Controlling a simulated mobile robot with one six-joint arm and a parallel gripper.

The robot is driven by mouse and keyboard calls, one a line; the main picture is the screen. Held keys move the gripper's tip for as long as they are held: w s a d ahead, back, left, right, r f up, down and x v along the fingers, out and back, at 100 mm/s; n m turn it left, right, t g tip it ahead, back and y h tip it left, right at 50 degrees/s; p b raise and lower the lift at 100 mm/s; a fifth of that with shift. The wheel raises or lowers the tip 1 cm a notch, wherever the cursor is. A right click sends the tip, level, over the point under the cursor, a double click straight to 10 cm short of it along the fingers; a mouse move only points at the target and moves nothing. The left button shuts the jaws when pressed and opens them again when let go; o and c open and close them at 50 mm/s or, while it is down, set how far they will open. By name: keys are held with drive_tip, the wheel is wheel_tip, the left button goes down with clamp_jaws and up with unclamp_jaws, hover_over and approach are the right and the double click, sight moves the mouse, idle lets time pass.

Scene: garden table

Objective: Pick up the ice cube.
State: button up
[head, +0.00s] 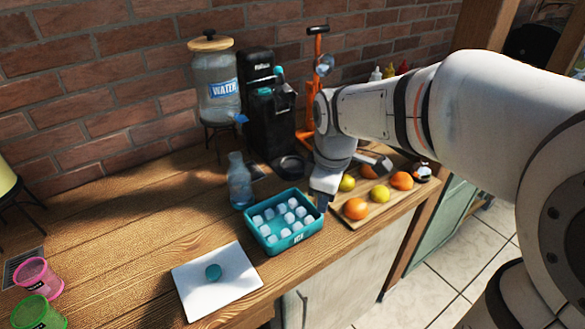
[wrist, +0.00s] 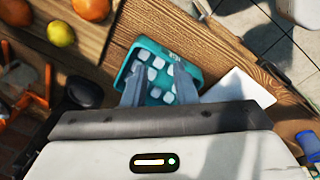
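Several pale ice cubes (head: 284,234) lie in a teal tray (head: 274,249) labelled ICE on the wooden table. They also show in the wrist view (wrist: 157,75), inside the teal tray (wrist: 192,66). My gripper (head: 321,203) is above the right end of the tray in the head view. In the wrist view its two fingers (wrist: 160,92) are spread apart over the tray, with ice cubes visible between and beyond them. The gripper looks open and holds nothing that I can see. Whether the fingertips touch the tray or cubes cannot be told.
A white board (head: 217,290) with a teal round object lies left of the tray. A blue bottle (head: 240,184) stands behind it. A cutting board (head: 366,218) with oranges and lemons is at the right. Pink (head: 38,277) and green (head: 38,314) cups stand far left.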

sight(288, 216)
drive_tip(key=w+a+f+n, duration=0.2)
drive_tip(key=n, duration=0.1)
drive_tip(key=w+a+f+n+g, duration=0.1)
drive_tip(key=w+a+n, duration=0.2)
drive_tip(key=n, duration=0.1)
drive_tip(key=w+a+f+n, duration=0.2)
drive_tip(key=a+n, duration=0.1)
drive_tip(key=shift+w+f+b, duration=0.15)
drive_tip(key=shift+f+b, duration=0.2)
drive_tip(key=shift+b, duration=0.05)
drive_tip(key=shift+w+a+f+n, duration=0.1)
drive_tip(key=shift+f+n, duration=0.2)
drive_tip(key=shift+n, duration=0.1)
drive_tip(key=f+p, duration=0.1)
drive_tip(key=f, duration=0.6)
drive_tip(key=shift+d+f, duration=0.2)
drive_tip(key=shift+c, duration=0.4)
clamp_jaws()
